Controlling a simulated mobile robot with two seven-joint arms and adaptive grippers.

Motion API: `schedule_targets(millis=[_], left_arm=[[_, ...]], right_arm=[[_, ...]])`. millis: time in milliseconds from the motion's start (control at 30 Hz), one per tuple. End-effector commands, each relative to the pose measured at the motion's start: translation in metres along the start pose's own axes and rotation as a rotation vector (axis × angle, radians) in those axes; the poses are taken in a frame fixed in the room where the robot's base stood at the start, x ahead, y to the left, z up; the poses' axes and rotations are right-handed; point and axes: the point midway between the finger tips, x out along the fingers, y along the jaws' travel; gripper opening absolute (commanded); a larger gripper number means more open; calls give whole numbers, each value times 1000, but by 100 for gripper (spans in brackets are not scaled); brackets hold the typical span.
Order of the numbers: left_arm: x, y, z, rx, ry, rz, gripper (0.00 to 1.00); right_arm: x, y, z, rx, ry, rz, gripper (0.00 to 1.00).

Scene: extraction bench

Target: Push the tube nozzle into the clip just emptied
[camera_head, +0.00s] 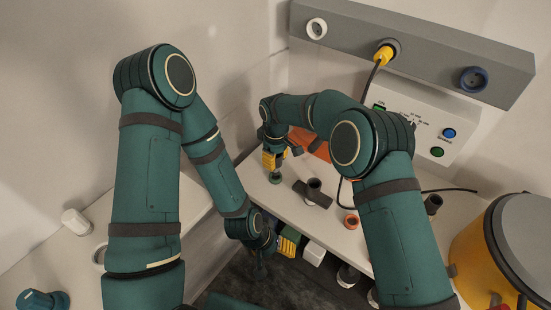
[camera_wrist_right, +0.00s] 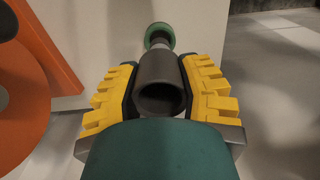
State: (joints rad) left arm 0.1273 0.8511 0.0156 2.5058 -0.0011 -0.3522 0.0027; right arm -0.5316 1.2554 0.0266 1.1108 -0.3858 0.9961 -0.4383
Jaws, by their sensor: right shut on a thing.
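My right gripper (camera_head: 274,160) is over the back left of the bench. In the right wrist view its yellow-padded fingers (camera_wrist_right: 161,98) are shut on a dark hollow tube nozzle (camera_wrist_right: 160,82), whose open end faces the camera. A green round end (camera_wrist_right: 160,36) shows at the nozzle's far end; it also shows below the fingers in the head view (camera_head: 275,178). I cannot make out which clip was emptied. My left gripper (camera_head: 282,246) is low by the bench's front edge, partly hidden by its own wrist; its opening is unclear.
A dark branched fitting (camera_head: 314,190) and an orange ring (camera_head: 351,221) are on the white bench (camera_head: 325,215). An orange part (camera_wrist_right: 35,85) is close left of the fingers. A control box (camera_head: 410,118) stands behind; a yellow drum (camera_head: 475,250) is at right.

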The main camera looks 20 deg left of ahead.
Motion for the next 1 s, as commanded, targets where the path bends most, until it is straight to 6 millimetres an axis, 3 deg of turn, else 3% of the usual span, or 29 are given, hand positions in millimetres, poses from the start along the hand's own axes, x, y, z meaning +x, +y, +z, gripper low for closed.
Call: schedule_targets(millis=[1000], left_arm=[[8, -3, 1, 0, 0, 0, 66]], right_arm=[[14, 0, 0, 0, 0, 0, 0]])
